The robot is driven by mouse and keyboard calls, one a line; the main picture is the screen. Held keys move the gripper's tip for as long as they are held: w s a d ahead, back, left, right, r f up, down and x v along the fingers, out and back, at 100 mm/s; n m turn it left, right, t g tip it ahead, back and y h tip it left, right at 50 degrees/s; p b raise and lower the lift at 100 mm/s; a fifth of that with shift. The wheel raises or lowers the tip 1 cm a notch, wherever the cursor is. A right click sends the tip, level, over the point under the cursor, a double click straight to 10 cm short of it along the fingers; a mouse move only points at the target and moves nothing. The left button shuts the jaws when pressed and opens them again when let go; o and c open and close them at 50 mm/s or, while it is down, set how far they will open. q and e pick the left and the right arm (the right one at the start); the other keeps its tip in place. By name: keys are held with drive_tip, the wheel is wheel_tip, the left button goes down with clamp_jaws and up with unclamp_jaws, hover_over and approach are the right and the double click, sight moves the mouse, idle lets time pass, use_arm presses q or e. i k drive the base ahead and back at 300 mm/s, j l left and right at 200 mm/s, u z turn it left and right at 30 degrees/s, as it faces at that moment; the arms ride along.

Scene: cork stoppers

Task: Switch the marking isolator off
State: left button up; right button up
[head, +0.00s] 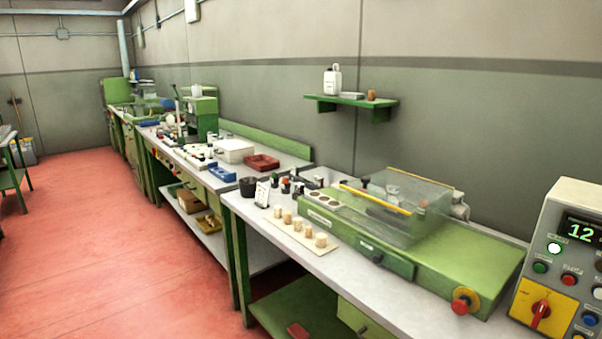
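A grey control box (562,235) stands at the right edge, partly cut off by the frame. On its lower left is a yellow plate with a red rotary switch (541,311), which looks like the isolator; I cannot read its label. Its handle points roughly up and down, slightly tilted. Above it, a display (580,232) shows a lit "12", and a white lamp (554,248) looks lit. The green machine (440,255) with a clear cover stands left of the box. Neither of my grippers is in view.
The box also has green, red, white and blue buttons; a red mushroom button (465,300) sits on the machine's front. Corks (298,224) stand on a board near the bench (330,262) edge. A green shelf (351,103) hangs behind. Red floor (110,250) is clear at left.

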sight(541, 310)
drive_tip(key=z, duration=1.35)
drive_tip(key=l+u, duration=0.25)
drive_tip(key=u, duration=0.15)
drive_tip(key=l+u, duration=0.25)
drive_tip(key=u, duration=0.15)
